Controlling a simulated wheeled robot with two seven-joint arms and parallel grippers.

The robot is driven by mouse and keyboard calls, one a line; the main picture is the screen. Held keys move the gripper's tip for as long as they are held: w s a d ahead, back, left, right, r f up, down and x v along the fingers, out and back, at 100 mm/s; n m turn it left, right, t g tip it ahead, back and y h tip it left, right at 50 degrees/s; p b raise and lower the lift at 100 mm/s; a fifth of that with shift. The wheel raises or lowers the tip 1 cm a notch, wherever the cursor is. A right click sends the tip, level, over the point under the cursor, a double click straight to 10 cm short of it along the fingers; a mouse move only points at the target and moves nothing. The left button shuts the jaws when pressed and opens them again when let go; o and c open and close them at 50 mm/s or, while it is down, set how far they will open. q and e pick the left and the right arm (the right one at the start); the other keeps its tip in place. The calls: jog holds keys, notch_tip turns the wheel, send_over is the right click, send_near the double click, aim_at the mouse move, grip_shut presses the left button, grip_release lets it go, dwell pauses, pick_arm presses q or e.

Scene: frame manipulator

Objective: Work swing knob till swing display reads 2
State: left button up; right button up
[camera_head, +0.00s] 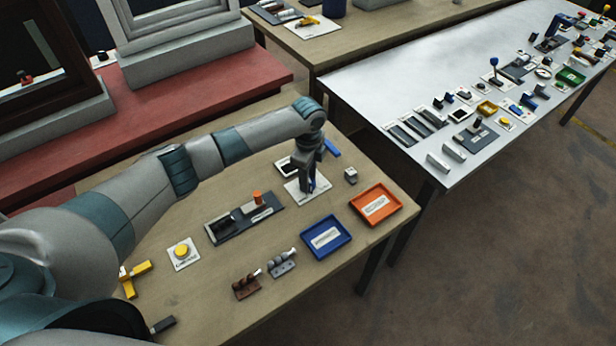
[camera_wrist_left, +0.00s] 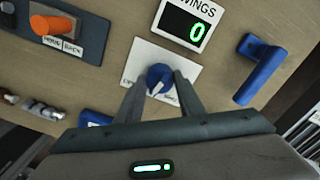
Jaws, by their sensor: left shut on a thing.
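The swing knob (camera_wrist_left: 159,77) is blue and round with a white mark, set on a white plate (camera_wrist_left: 148,56) in the left wrist view. The swing display (camera_wrist_left: 189,25) beside it is black with a white frame and reads a green 0. In the head view the display (camera_head: 287,167) is a small dark panel behind my gripper. My left gripper (camera_wrist_left: 160,86) points down at the knob, with one finger on each side, shut on it. In the head view the left gripper (camera_head: 308,185) hides most of the knob. My right gripper is not in view.
A blue handle (camera_wrist_left: 261,68) stands beside the display. A panel with an orange knob (camera_head: 257,197), a yellow button (camera_head: 181,251), a blue tray (camera_head: 326,238) and an orange tray (camera_head: 376,205) share the wooden table. A white table (camera_head: 380,82) with many small items stands at right.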

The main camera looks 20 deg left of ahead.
pick_arm(q)
jog(key=m+b, duration=0.1)
jog(key=m, duration=0.5)
jog(key=shift+r+m, duration=0.1)
jog(key=shift+m, duration=0.2)
dwell(0.4)
jog(key=o, duration=1.1)
jog(key=shift+c, duration=0.2)
notch_tip(320, 180, up, 17)
jog(key=b, duration=0.4)
jog(key=shift+r, duration=0.2)
jog(key=shift+f, duration=0.1)
